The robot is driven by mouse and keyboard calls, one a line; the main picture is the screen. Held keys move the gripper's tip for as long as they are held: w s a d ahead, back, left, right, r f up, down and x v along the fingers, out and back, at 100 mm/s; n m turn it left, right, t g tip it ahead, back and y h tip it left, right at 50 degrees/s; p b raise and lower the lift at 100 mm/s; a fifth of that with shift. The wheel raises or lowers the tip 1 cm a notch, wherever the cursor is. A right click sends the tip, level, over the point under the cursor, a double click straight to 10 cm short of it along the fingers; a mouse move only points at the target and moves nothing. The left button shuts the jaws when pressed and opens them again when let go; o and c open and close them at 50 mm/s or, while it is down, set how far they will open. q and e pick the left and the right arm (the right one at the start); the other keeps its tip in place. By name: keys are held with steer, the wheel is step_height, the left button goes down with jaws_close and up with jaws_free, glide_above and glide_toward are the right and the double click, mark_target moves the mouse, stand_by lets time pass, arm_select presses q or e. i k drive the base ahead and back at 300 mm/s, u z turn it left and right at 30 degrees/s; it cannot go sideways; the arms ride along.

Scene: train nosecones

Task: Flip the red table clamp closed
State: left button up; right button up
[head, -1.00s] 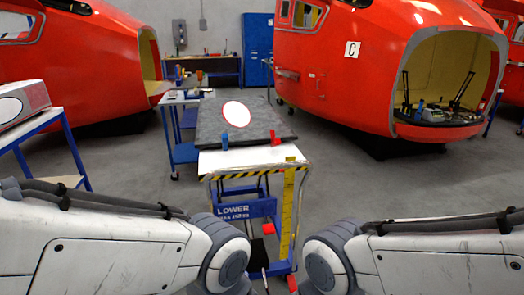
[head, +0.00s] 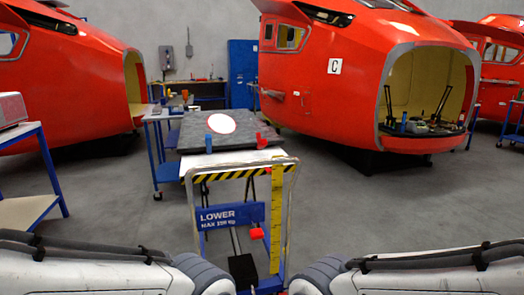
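The red table clamp (head: 262,140) stands up at the front right corner of a dark grey panel (head: 190,134) on a lift table (head: 198,163). A blue clamp (head: 209,143) is at the panel's front left. The red clamp is too small to tell its exact state. My two arms reach in from the lower left and lower right edges. Both grippers are outside the picture.
The lift table has a striped front edge, a blue "LOWER" sign (head: 230,216) and a yellow ruler (head: 278,220). A blue cart (head: 157,150) stands behind it at the left. Red nosecones (head: 360,80) stand on both sides. Grey floor is clear around the table.

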mark_target(263, 143)
steer(key=u, duration=0.15)
steer(key=i, duration=1)
steer(key=z, duration=0.25)
